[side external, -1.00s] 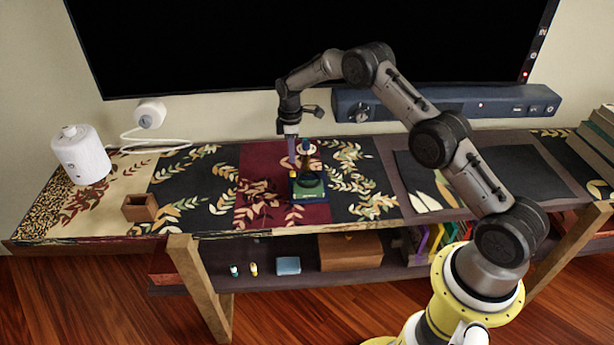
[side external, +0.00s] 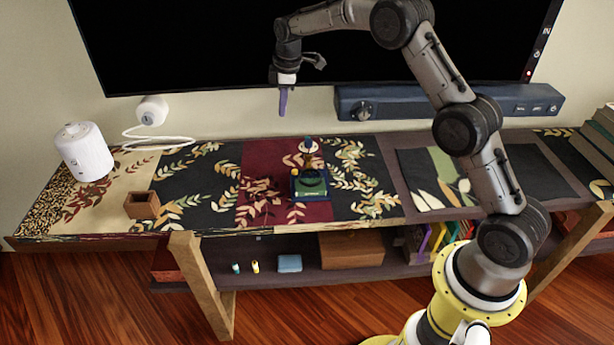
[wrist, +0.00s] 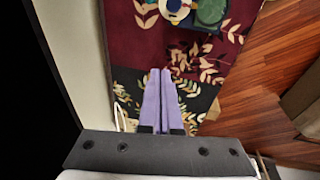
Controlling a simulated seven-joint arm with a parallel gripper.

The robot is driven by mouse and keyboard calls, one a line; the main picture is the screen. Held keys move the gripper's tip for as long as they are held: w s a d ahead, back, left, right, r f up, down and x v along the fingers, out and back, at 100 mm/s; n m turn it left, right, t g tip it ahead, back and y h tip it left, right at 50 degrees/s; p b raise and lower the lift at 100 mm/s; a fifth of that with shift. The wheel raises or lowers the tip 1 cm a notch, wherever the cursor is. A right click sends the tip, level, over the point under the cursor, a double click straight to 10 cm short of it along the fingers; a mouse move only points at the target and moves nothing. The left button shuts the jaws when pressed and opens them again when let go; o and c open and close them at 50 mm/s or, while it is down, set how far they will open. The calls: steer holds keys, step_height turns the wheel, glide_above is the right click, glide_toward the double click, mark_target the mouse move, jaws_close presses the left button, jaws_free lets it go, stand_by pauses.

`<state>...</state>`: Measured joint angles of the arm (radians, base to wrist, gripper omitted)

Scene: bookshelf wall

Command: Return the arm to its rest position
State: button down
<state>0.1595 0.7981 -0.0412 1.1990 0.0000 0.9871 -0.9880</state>
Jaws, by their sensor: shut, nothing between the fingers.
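My gripper (side external: 283,102) is raised well above the shelf top, in front of the dark screen's lower edge in the side view. Its purple fingers point down. In the wrist view the fingers of my gripper (wrist: 161,74) lie together with nothing between them. Below it, on the dark red cloth panel, stands a small dark blue and green object (side external: 309,184) with a knob-topped figure behind it. It also shows at the top of the wrist view (wrist: 207,12). My gripper is apart from everything.
A blue soundbar (side external: 445,101) stands at the back. A white cylinder (side external: 84,152) and a small open wooden box (side external: 142,205) are at the left. Books (side external: 598,140) are stacked at the far right. The large screen (side external: 200,45) fills the wall behind. The air around my gripper is clear.

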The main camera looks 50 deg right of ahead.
steer(key=s+a+r+t, duration=0.15)
steer(key=s+r, duration=0.25)
steer(key=r, duration=0.4)
steer(key=s+a+r+t, duration=0.1)
steer(key=s+a+r, duration=0.25)
steer(key=r, duration=0.45)
steer(key=s+a+r+m, duration=0.1)
steer(key=s+r, duration=0.2)
steer(key=s, duration=0.3)
steer(key=s+a+r+m, duration=0.1)
steer(key=s+r, duration=0.3)
steer(key=s, duration=0.3)
steer(key=s+a+f+m, duration=0.1)
steer(key=s+f+m, duration=0.2)
steer(key=s, duration=0.8)
steer(key=s+a+f+m, duration=0.1)
steer(key=s+f+m, duration=0.3)
steer(key=s+f, duration=0.3)
steer(key=s+t, duration=0.1)
steer(key=s, duration=0.3)
steer(key=shift+s+a+f, duration=0.15)
steer(key=shift+s+a, duration=0.15)
steer(key=shift+s, duration=0.05)
